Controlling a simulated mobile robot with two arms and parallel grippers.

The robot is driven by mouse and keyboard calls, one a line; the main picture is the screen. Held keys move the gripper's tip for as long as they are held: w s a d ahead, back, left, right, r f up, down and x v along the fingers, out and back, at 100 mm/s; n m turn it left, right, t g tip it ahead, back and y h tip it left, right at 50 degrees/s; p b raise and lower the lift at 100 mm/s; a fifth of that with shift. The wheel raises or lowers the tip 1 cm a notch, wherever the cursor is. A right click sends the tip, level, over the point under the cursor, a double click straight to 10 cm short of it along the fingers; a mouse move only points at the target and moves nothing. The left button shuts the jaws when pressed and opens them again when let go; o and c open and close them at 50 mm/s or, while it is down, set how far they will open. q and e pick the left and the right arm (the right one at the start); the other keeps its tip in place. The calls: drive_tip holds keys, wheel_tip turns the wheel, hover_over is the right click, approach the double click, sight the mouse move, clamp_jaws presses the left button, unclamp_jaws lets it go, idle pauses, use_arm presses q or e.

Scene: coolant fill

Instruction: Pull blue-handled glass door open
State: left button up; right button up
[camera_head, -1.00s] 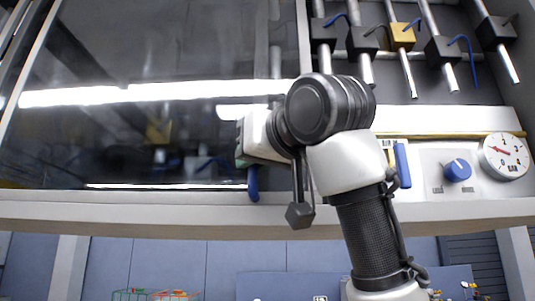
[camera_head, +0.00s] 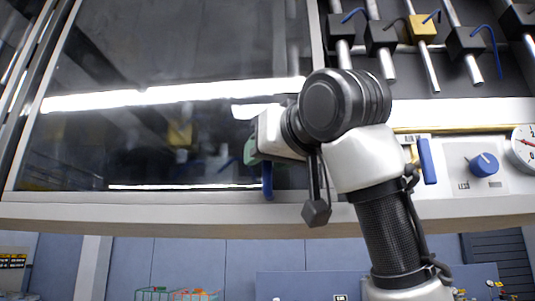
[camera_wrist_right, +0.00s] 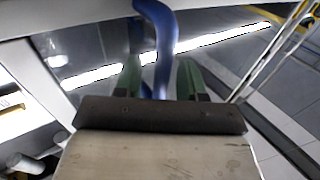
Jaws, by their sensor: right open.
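The dark glass door (camera_head: 150,130) fills the left and middle of the head view. Its blue handle (camera_head: 267,182) hangs near its lower right corner, partly behind my right gripper (camera_head: 252,152). In the right wrist view, the curved blue handle (camera_wrist_right: 163,30) comes down between the two green fingers of my right gripper (camera_wrist_right: 160,78). The fingers stand apart, one on each side of the handle, and a gap seems to show beside it. The door looks shut against its frame. My left gripper is not in view.
Right of the door are a second blue handle (camera_head: 427,161), a blue knob (camera_head: 484,164) and a dial gauge (camera_head: 525,146). A pale ledge (camera_head: 150,216) runs below the door.

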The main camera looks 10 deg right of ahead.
drive_tip(key=b+v, duration=0.5)
drive_tip(key=v, duration=0.5)
drive_tip(key=shift+s+d, duration=0.2)
drive_tip(key=shift+s, duration=0.15)
